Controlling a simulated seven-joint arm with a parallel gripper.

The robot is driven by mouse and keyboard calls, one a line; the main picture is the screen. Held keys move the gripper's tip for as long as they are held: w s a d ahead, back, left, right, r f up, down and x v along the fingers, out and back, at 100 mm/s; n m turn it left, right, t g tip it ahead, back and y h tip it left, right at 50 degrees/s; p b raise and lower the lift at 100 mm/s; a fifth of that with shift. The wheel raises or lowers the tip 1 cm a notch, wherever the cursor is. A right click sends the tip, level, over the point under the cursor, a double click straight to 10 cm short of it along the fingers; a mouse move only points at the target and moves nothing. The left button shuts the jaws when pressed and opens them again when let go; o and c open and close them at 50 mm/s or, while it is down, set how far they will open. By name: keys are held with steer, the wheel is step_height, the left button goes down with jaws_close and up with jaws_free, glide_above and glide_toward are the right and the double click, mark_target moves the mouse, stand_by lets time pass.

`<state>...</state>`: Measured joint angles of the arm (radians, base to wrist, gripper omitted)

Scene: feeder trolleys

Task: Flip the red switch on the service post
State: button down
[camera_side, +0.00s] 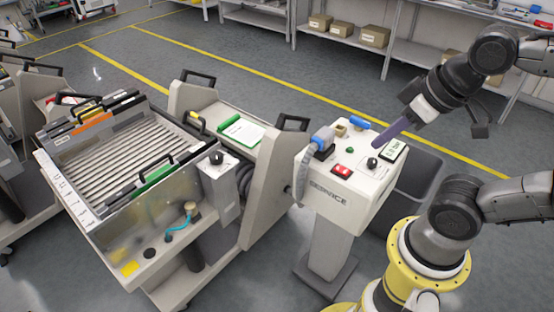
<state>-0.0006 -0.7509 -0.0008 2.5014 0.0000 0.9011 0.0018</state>
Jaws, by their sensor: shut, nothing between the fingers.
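The service post (325,206) stands right of centre, a pale box with a "SERVICE" label on a grey column. The red switch (342,171) is on its sloped top, near the front left. Which way the switch is set is too small to tell. My gripper (380,143) reaches in from the upper right, its long purple fingers shut and empty. In the picture the fingertips are up and right of the red switch, above a black knob (372,163), apart from the switch. Their exact height over the panel cannot be told.
The post top also has a green button (350,149), a small display (393,153), a blue part (359,123) and a grey-blue connector with hose (322,138). A feeder trolley (108,255) stands to the left. A dark bin (417,180) sits behind right.

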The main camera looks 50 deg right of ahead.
steer(key=m+g, duration=0.6)
steer(key=m, duration=1.2)
glide_above(338, 167)
step_height(338, 167, down, 11)
steer(key=shift+r, duration=0.2)
step_height(338, 167, down, 14)
